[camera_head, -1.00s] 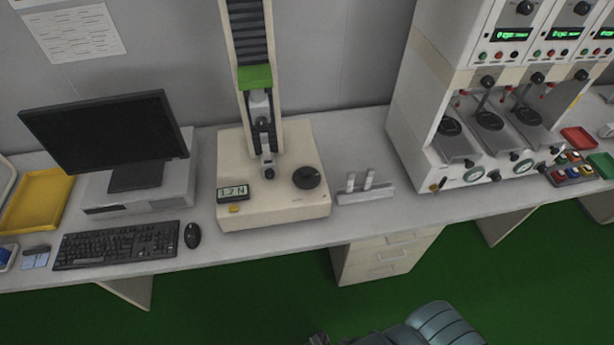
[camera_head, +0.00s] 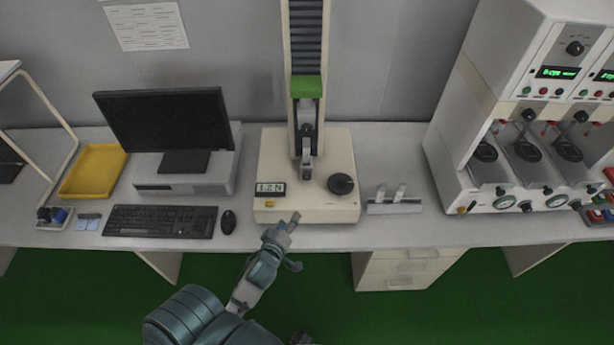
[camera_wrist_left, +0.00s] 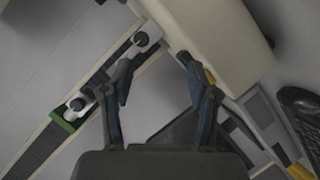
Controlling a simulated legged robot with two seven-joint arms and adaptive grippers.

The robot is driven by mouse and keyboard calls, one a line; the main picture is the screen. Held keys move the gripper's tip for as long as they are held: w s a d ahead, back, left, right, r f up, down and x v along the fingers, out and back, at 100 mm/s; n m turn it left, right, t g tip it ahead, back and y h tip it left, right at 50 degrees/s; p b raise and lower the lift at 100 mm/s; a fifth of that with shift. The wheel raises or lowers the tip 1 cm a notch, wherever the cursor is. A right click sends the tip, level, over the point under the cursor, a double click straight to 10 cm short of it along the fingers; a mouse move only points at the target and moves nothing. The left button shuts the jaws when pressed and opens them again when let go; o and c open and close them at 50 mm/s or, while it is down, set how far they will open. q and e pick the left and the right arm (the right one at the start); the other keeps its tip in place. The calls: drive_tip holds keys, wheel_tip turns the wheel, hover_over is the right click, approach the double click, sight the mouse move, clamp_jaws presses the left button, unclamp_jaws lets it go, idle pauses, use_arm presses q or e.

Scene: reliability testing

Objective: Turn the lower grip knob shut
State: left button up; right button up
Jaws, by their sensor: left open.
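The test machine (camera_head: 335,210) is a cream base with a tall column and a green crosshead (camera_head: 306,88). Its lower grip (camera_head: 306,158) stands upright on the base under the upper grip (camera_head: 307,128); the knob is too small to read in the head view. In the left wrist view, the lower grip's dark knob (camera_wrist_left: 140,39) is ahead, left of my fingers, and the upper grip (camera_wrist_left: 78,104) is lower left by the green crosshead. My left gripper (camera_head: 296,241) is open and empty, in front of the base and apart from the knob. My right gripper is not in view.
The base carries a display (camera_head: 271,189), a yellow button (camera_head: 270,203) and a black dial (camera_head: 341,184). Right of it is a small specimen rack (camera_head: 394,206). A mouse (camera_head: 228,222), keyboard (camera_head: 160,221) and monitor (camera_head: 165,118) stand left; a multi-station machine (camera_head: 452,155) stands right.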

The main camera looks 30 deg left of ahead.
use_arm(q)
wheel_tip(320, 180, up, 2)
drive_tip(key=n+t, duration=0.1)
approach(306, 179)
drive_tip(key=shift+n+t, duration=0.3)
drive_tip(key=shift+n, duration=0.1)
drive_tip(key=x, duration=0.9)
drive_tip(key=shift+a+f, duration=0.15)
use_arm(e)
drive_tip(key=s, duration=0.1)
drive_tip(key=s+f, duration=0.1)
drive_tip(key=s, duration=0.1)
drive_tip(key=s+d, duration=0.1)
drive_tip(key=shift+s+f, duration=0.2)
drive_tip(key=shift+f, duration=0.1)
use_arm(q)
clamp_jaws()
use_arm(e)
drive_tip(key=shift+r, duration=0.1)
